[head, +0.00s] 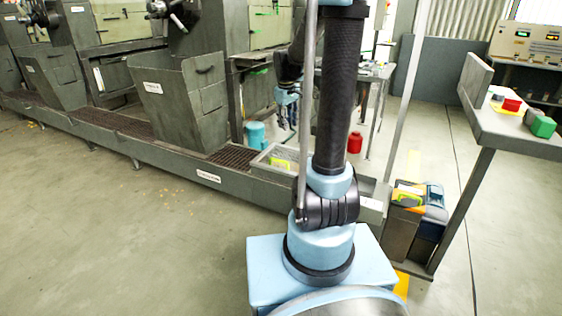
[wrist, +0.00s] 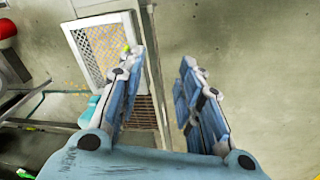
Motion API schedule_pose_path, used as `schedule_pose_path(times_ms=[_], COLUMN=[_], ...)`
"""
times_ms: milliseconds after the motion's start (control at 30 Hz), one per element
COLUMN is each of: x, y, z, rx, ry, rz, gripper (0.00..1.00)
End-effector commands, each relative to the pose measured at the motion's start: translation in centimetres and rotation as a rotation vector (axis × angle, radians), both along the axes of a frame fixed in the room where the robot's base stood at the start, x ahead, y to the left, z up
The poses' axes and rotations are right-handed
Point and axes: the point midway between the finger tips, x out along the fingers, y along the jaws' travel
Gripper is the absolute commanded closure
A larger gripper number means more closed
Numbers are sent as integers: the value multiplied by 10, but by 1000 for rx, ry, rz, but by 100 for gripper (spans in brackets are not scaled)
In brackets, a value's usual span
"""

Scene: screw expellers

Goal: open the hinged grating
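A light-framed mesh panel, which looks like the hinged grating (wrist: 84,48), is at upper left in the wrist view. A small yellow-green piece (wrist: 127,48) shows at its right side, beside my left finger. In the head view the grating (head: 262,160) is at the right end of the low platform, partly hidden by my arm. It appears to lie flat there. My gripper (wrist: 165,62) is open, with a clear gap between the fingers. The left finger overlaps the panel's right edge in the picture; I cannot tell if they touch. The gripper also shows small in the head view (head: 286,112).
Brown slotted floor grating (head: 234,157) continues left along the platform past grey machines (head: 180,98). A blue container (head: 255,134) and a red one (head: 355,142) stand behind. A grey side table (head: 518,135) and a bin (head: 402,232) are at right. Floor is open at front left.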

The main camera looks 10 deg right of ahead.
Motion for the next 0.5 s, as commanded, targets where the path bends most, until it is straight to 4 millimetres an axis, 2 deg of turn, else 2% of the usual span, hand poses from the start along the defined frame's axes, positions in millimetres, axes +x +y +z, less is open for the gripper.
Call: schedule_pose_path(times_ms=[33, 100, 267, 500], x=[16, 36, 78, 140], y=[1, 1, 3, 7], z=[-5, -13, -33, -75], rx=[-6, -15, -36, -65], ry=[2, 5, 14, 26], rz=[20, 49, 117, 218], gripper=[67, 67, 67, 67])
